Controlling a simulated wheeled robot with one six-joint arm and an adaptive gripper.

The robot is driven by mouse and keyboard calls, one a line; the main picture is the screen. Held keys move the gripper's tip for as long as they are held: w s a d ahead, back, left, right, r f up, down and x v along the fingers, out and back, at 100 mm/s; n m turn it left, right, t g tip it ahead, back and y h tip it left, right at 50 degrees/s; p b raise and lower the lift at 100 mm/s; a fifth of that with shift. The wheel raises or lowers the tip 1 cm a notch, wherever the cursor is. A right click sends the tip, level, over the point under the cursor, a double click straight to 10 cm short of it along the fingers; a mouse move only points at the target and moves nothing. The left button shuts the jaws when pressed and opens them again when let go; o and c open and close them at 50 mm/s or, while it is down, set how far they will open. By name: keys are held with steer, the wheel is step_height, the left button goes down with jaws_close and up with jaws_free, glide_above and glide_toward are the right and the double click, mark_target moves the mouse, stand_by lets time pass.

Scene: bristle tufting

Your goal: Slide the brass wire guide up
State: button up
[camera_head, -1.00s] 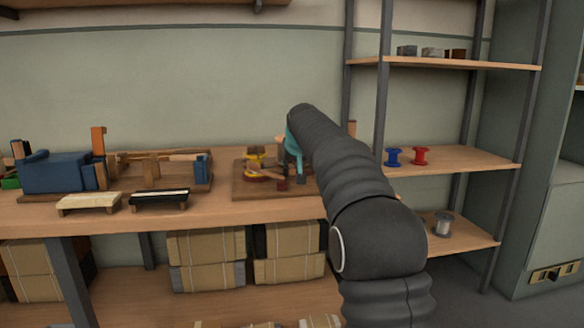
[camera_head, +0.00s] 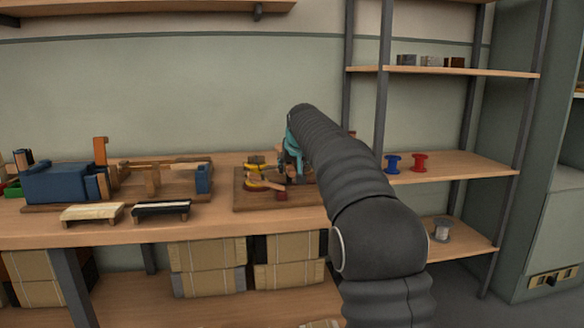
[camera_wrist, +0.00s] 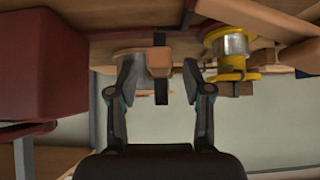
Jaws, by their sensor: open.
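In the wrist view, my gripper (camera_wrist: 158,72) has its two dark fingers spread. A small copper-coloured block (camera_wrist: 159,62), which looks like the brass wire guide, sits between them on a dark upright strip (camera_wrist: 160,91). The fingertips stand on either side of the block, with a gap visible on the right; contact on the left cannot be told. In the head view, my gripper (camera_head: 294,160) is mostly hidden behind my arm, over the wooden fixture board (camera_head: 240,203) on the bench. The guide cannot be made out there.
A yellow-flanged spool (camera_wrist: 232,52) stands close right of my gripper in the wrist view, with wooden bars beside it. A large dark red block (camera_wrist: 38,70) is at the left. On the bench stand a blue clamp-like device (camera_head: 60,183) and two brushes (camera_head: 160,209).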

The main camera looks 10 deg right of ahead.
steer(key=shift+s+r, duration=0.1)
steer(key=v, duration=1.1)
steer(key=shift+s+r, duration=0.25)
steer(key=shift+s, duration=0.05)
steer(key=s+f+g, duration=0.2)
steer(key=s+f, duration=0.4)
steer(key=f, duration=0.5)
steer(key=s+f, duration=0.4)
steer(key=s, duration=0.8)
steer(key=s+f+g, duration=0.1)
steer(key=s+f, duration=0.4)
steer(key=s, duration=0.8)
steer(key=s+f, duration=0.5)
steer(key=s, duration=0.7)
steer(key=shift+s, duration=0.35)
